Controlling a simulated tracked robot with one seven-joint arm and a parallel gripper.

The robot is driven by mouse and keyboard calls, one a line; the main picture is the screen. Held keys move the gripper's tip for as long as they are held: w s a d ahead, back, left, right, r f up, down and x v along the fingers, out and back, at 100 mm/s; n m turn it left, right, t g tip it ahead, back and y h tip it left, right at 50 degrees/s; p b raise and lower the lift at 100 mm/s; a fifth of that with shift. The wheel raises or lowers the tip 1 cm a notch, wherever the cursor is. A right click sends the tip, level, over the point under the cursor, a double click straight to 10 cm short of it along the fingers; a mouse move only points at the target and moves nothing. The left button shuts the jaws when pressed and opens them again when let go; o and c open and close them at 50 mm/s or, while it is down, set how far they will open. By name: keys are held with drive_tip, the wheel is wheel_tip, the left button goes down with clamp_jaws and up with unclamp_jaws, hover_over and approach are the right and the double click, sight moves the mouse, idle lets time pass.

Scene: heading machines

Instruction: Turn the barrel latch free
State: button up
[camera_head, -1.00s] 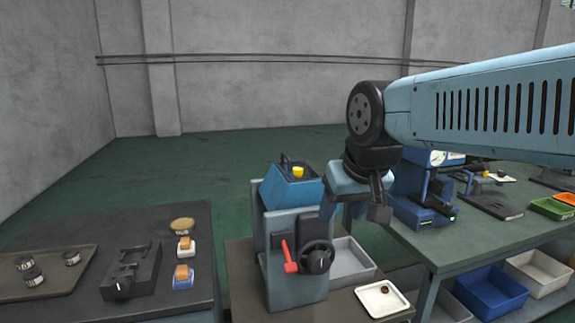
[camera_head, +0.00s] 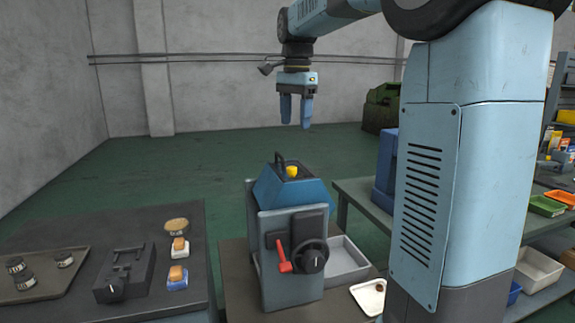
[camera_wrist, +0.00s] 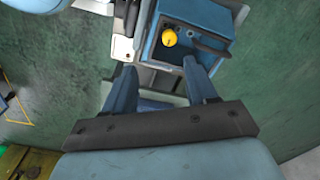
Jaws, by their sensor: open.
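A blue-topped grey heading machine (camera_head: 290,260) stands on a low bench. A yellow round knob (camera_head: 292,171) sits on its top beside a black handle (camera_head: 280,160); I cannot tell for sure which part is the barrel latch. The front carries a red lever (camera_head: 283,262) and a black handwheel (camera_head: 312,260). My gripper (camera_head: 296,122) points down, open and empty, above the machine top and apart from it. In the wrist view the yellow knob (camera_wrist: 169,38) shows just beyond the fingertips, with a black bar (camera_wrist: 207,48) beside it.
A grey bin (camera_head: 345,262) and white tray (camera_head: 368,298) are right of the machine. A dark table (camera_head: 60,235) at left holds a black fixture (camera_head: 125,275), a tray of dark cylinders (camera_head: 35,280) and small blocks.

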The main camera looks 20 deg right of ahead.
sight(292, 168)
drive_tip(key=shift+m, duration=0.7)
drive_tip(key=w+f, duration=0.1)
drive_tip(key=f, duration=0.8)
drive_tip(key=w+f, duration=0.1)
drive_tip(key=f, duration=0.3)
drive_tip(key=shift+w+f, duration=0.35)
drive_tip(key=shift+c, duration=0.5)
